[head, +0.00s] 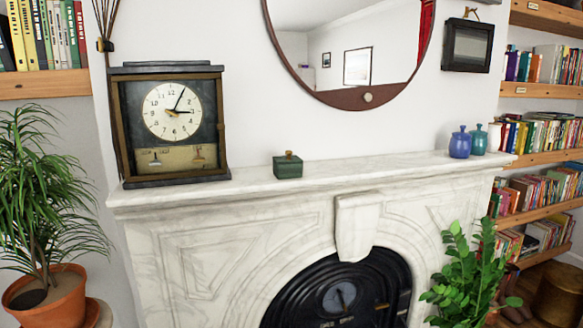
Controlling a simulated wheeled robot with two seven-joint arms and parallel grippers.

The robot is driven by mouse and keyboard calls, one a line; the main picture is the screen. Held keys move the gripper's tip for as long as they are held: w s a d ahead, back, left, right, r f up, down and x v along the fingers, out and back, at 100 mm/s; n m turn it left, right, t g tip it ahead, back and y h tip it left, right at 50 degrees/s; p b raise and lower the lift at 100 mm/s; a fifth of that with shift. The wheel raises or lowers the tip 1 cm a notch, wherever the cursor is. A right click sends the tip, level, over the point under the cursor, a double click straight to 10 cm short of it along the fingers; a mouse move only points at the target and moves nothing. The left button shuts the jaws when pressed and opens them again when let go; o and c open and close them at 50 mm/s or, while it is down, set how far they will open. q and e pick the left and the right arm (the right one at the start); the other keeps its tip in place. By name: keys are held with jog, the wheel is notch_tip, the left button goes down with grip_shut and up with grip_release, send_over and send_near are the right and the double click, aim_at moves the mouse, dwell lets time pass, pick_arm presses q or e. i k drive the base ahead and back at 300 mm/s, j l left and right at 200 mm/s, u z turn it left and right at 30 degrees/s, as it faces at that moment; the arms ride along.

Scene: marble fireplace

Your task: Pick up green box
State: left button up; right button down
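A small green box (288,167) with a gold-brown knob on top sits upright on the white marble mantel (385,171). It stands to the right of a large mantel clock, with a gap between them. Neither of my grippers shows in the head view, so I cannot tell where they are relative to the box.
The dark-framed clock (172,125) stands at the mantel's left end. A blue vase (460,143) and a teal vase (478,140) stand at its right end. The mantel between box and vases is clear. Potted plants (42,190) flank the fireplace. A round mirror (345,50) hangs above.

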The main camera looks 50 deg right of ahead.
aim_at(289, 170)
jog(key=l+z, duration=0.1)
jog(key=z, duration=1.5)
jog(key=i+l+u, duration=0.1)
jog(key=l, duration=0.25)
jog(key=i+l+u, duration=0.2)
jog(key=l, duration=0.45)
jog(key=i+l+u, duration=0.1)
jog(key=l, duration=0.3)
jog(key=i, duration=0.1)
